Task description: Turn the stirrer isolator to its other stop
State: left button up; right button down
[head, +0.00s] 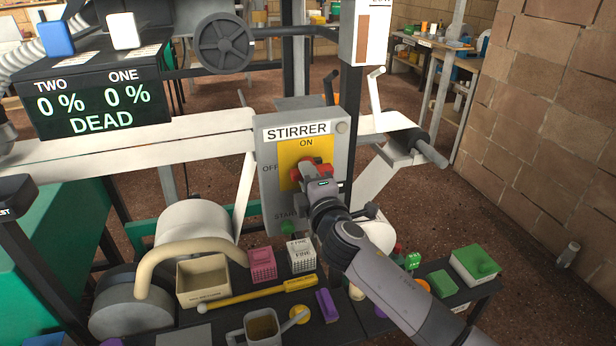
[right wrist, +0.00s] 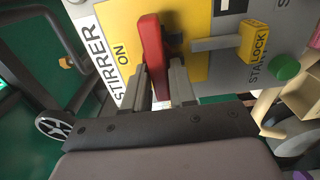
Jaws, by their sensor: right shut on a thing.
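The stirrer isolator (head: 269,200) is a grey box with a white STIRRER label and a yellow plate marked ON at the top, with OFF to its left. Its red handle (head: 296,171) is partly hidden by my right gripper (head: 314,174) in the head view. In the right wrist view the red handle (right wrist: 151,50) stands between the two grey fingers of my right gripper (right wrist: 163,85), which is shut on it. The handle appears to lie roughly sideways across the plate. I cannot tell exactly which mark it points to. My left gripper is not in view.
A yellow LOCK piece (right wrist: 254,42) and a green button (right wrist: 286,67) are beside the handle. A black display (head: 100,105) reads DEAD. Below, a dark bench holds an open box (head: 203,281), a yellow tool (head: 250,294) and a mug (head: 262,327). A brick wall (head: 560,130) stands right.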

jog(key=c, duration=1)
grip_release()
jog(key=shift+c, duration=0.2)
jog(key=shift+s, duration=0.1)
jog(key=v, duration=0.7)
jog(key=shift+p, duration=0.3)
jog(key=s+d+f+m+g+h, duration=0.1)
jog(key=s+d+f+m, duration=0.25)
jog(key=f, duration=0.25)
jog(key=s+d+f+m+g, duration=0.2)
jog(key=s+f+m, duration=0.1)
jog(key=s+f, duration=0.15)
jog(key=s+d+f+m+g+h, duration=0.1)
jog(key=s+d+f+m, duration=0.25)
jog(key=f, duration=0.35)
jog(key=s+d+f+m+g, duration=0.1)
jog(key=s+d+f+m, duration=0.3)
jog(key=s, duration=0.4)
jog(key=s+d+f+m+g+h, duration=0.1)
jog(key=s+d+f+m, duration=0.4)
jog(key=s, duration=0.3)
jog(key=shift+s+d+g, duration=0.15)
jog(key=shift+d+g, duration=0.25)
jog(key=shift+d, duration=0.15)
